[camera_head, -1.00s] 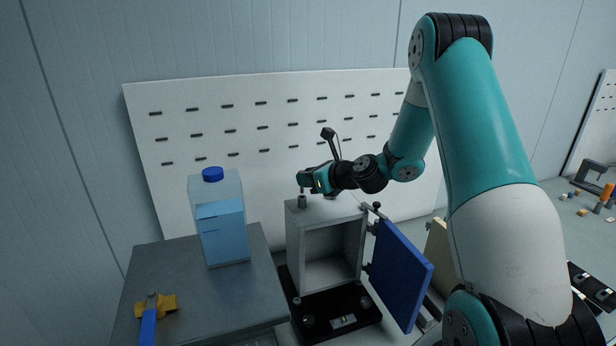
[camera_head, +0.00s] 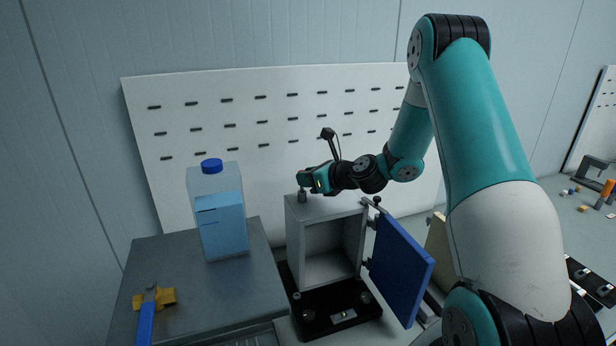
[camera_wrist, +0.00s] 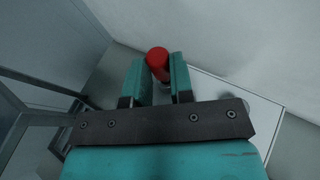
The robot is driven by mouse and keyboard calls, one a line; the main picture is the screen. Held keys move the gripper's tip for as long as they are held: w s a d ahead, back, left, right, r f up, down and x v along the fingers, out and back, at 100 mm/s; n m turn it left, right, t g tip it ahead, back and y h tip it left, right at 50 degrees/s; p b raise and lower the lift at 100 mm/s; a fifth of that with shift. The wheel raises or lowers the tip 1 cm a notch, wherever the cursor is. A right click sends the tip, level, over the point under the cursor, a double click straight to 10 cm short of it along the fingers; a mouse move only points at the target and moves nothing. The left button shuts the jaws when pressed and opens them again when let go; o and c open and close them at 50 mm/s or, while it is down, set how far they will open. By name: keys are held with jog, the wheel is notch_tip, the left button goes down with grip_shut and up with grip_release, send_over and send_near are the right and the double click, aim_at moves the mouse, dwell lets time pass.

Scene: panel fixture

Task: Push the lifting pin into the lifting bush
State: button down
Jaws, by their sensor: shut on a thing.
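My gripper (camera_head: 304,183) is above the left part of the top of an open grey box (camera_head: 293,230). In the wrist view its two fingers (camera_wrist: 158,70) are closed on the lifting pin, whose round red end (camera_wrist: 158,58) shows between them. In the head view the pin's lower part shows only as a thin bit under the fingers. The lifting bush (camera_head: 302,197) is a small dark grey cylinder standing on the box top, right below the pin. The pin looks upright and lined up with the bush. How deep its tip sits is too small to tell.
A blue door (camera_head: 400,270) stands open on the box's right side. The box stands on a black base (camera_head: 335,315). At left, a metal table (camera_head: 180,270) holds a blue-capped jug (camera_head: 218,215) and a blue-and-yellow tool (camera_head: 150,305). A white slotted panel (camera_head: 230,125) stands behind.

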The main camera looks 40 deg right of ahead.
jog(key=shift+f+b, duration=0.6)
jog(key=shift+f, duration=0.6)
jog(key=c, duration=0.9)
grip_release()
jog(key=shift+s+d+r, duration=0.15)
jog(key=shift+s+d, duration=0.1)
jog(key=shift+s, duration=0.25)
jog(key=b+v, duration=0.4)
jog(key=v, duration=1.2)
jog(key=shift+s+r, duration=0.15)
jog(key=shift+s, duration=0.05)
jog(key=shift+a, duration=0.1)
